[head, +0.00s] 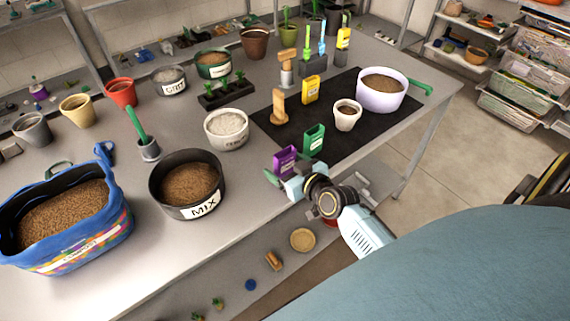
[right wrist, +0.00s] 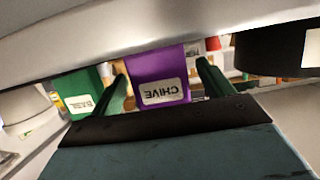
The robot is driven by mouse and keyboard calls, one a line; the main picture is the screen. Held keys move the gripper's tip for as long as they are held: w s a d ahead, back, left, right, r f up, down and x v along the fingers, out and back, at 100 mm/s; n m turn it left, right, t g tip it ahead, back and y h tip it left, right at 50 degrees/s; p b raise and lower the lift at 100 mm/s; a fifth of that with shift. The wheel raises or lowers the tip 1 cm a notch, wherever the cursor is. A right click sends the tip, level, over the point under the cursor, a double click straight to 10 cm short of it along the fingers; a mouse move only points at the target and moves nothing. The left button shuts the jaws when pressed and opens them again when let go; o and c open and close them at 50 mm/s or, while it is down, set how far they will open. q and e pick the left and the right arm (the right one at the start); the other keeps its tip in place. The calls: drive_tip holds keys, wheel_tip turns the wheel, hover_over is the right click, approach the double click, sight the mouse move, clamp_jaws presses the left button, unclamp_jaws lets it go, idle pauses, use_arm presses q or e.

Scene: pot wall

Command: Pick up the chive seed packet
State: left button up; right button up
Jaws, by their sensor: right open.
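The purple chive seed packet (head: 285,160) stands upright near the front edge of the table, at the front left of the black mat. My right gripper (head: 289,176) is right at it, on the front side. In the right wrist view the packet (right wrist: 160,72) shows its white CHIVE label, upside down in the picture. It sits between the two green fingers of the open gripper (right wrist: 163,85). I cannot tell whether a finger touches it. My left gripper is not in view.
A green packet (head: 314,139) stands close right of the chive packet. A small white pot (head: 347,116), a yellow packet (head: 311,90) and a lilac bowl (head: 381,94) are on the mat (head: 376,133). A black MIX bowl (head: 187,184) stands to the left.

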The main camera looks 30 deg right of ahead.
drive_tip(key=shift+x, duration=1.15)
drive_tip(key=c, duration=1)
